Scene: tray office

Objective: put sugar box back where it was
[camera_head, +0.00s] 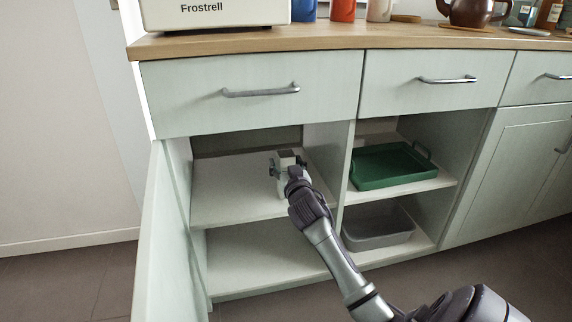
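My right gripper (287,167) reaches into the left cabinet bay, over the upper shelf (225,190). A small pale box with a grey-brown top, seemingly the sugar box (288,156), is between its fingers. The fingers lie against both sides of it, and the gripper looks shut on it. The box is upright near the bay's right side, at or just above the shelf; my gripper and arm hide much of its front and base. My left gripper is not in view.
The cabinet door (150,240) stands open at the left. A divider (335,160) separates the bay from one with a green tray (390,167) above a grey bin (377,230). Drawer handles (260,91) stick out above. The shelf's left part is clear.

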